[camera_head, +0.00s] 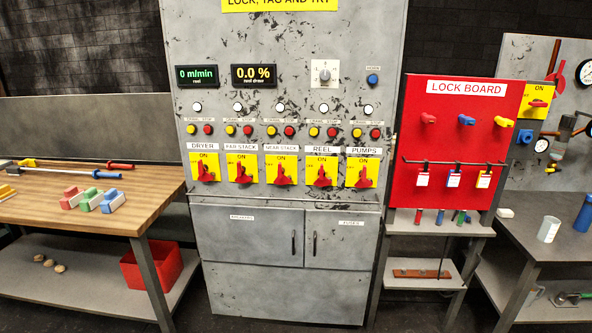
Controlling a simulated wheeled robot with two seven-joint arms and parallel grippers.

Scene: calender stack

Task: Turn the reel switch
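The reel switch (322,177) is a red rotary handle on a yellow plate, under the white REEL label (322,149) on the grey control cabinet (250,277). ON is printed at the top of its plate. Its exact handle angle is too small to tell. It is fourth from the left in a row of similar switches, between the near stack switch (282,173) and the pumps switch (363,177). Neither of my grippers is in view.
A wooden bench (130,212) with tools and coloured blocks stands on the left, with a red bin (152,270) below. A red lock board (457,135) with locks and tags stands on the right. A grey table (570,243) is at far right. The cabinet front looks unobstructed.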

